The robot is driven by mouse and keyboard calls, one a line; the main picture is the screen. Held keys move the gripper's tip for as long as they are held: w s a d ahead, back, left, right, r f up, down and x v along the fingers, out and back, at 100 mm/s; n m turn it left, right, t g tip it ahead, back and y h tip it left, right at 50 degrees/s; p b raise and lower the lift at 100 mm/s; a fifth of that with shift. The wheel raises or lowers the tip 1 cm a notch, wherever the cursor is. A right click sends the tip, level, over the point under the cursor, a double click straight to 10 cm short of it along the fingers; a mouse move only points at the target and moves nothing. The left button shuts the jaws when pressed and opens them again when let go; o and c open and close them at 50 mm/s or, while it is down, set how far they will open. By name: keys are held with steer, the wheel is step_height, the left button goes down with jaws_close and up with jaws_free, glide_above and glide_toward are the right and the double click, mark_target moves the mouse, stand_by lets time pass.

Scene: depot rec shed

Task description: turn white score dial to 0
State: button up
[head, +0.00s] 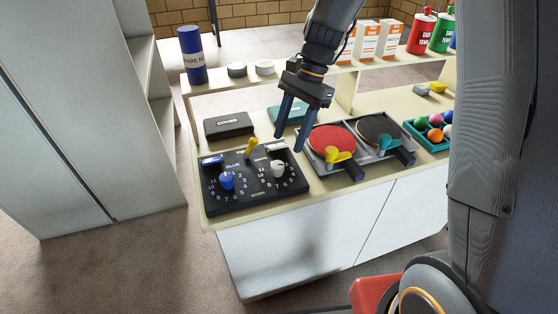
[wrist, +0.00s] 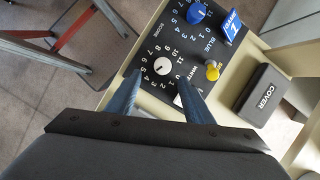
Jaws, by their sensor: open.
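The white score dial (head: 278,168) is a round knob on the right half of a black scoreboard panel (head: 240,200), with printed numbers around it. It also shows in the wrist view (wrist: 163,66), just beyond my fingertips. Which number it points to is too small to tell. My gripper (head: 290,138) is open and empty, with blue fingers pointing down. In the head view it hangs above and slightly right of the dial, apart from it. In the wrist view the fingers (wrist: 159,80) lie either side of the dial's near side.
A blue dial (head: 226,181) and a yellow-topped lever (head: 251,147) share the panel. A black cover case (head: 228,125) lies behind it. A red paddle (head: 331,141) in a tray stands close on the right. A blue can (head: 192,54) stands on the back shelf.

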mark_target(277, 164)
steer(key=shift+a+p+x, duration=0.1)
steer(key=shift+p+x, duration=0.3)
steer(key=shift+x, duration=1.55)
steer(key=shift+a+p+x, duration=0.15)
steer(key=shift+p+x, duration=0.2)
steer(key=shift+x, duration=1.65)
steer(key=shift+w, duration=0.15)
steer(key=c, duration=1)
